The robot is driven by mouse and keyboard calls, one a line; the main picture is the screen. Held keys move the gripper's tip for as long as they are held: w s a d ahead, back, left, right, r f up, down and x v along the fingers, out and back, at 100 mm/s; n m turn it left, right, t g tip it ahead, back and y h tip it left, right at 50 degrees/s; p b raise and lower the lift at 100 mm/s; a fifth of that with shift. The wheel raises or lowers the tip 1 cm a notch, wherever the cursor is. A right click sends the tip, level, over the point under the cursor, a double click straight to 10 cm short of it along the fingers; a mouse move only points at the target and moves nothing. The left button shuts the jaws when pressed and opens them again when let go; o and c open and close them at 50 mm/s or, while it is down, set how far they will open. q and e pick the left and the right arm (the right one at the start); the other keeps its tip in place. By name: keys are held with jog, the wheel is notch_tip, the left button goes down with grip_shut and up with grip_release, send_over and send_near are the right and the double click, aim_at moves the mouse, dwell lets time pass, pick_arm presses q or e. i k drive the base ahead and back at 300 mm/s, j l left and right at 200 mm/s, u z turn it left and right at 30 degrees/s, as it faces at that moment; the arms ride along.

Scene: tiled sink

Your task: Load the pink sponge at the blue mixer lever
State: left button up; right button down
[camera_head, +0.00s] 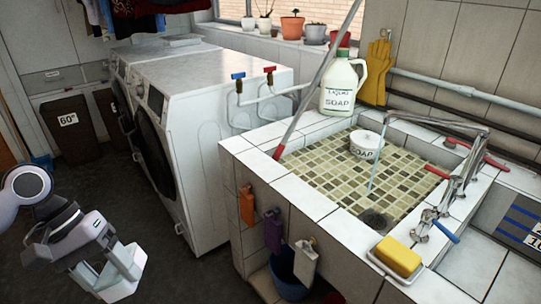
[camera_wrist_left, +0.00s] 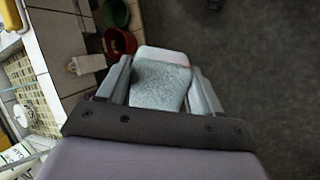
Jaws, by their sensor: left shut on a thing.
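My left gripper (camera_head: 106,272) is low at the left of the head view, over the floor, well away from the sink. In the left wrist view its fingers (camera_wrist_left: 160,88) are shut on a pale grey, rough-faced block (camera_wrist_left: 160,78) with a whitish, faintly pink far edge. I cannot tell for sure whether this block is the pink sponge; no plainly pink sponge shows elsewhere. The blue mixer lever (camera_head: 446,231) is on the tap (camera_head: 428,222) at the sink's right front edge. My right gripper is out of view.
A yellow sponge (camera_head: 400,255) rests on a dish beside the blue lever. The tiled sink (camera_head: 328,237) has orange (camera_head: 247,206), purple (camera_head: 272,231) and white (camera_head: 303,262) things on its front. A blue bucket (camera_head: 288,272) stands below. A washing machine (camera_head: 205,120) stands behind. Dark floor is clear.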

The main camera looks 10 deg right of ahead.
aim_at(428, 216)
jog(key=k+z, duration=0.1)
jog(key=z, duration=0.85)
jog(key=i+j+z, duration=0.1)
jog(key=z, duration=0.2)
jog(key=j+z, duration=0.2)
jog(key=z, duration=0.15)
jog(key=i+j, duration=0.1)
jog(key=j, duration=0.25)
jog(key=i+j, duration=0.1)
jog(key=j, duration=0.3)
jog(key=i+j, duration=0.1)
jog(key=j, duration=0.25)
jog(key=i+j, duration=0.15)
jog(key=j, duration=0.2)
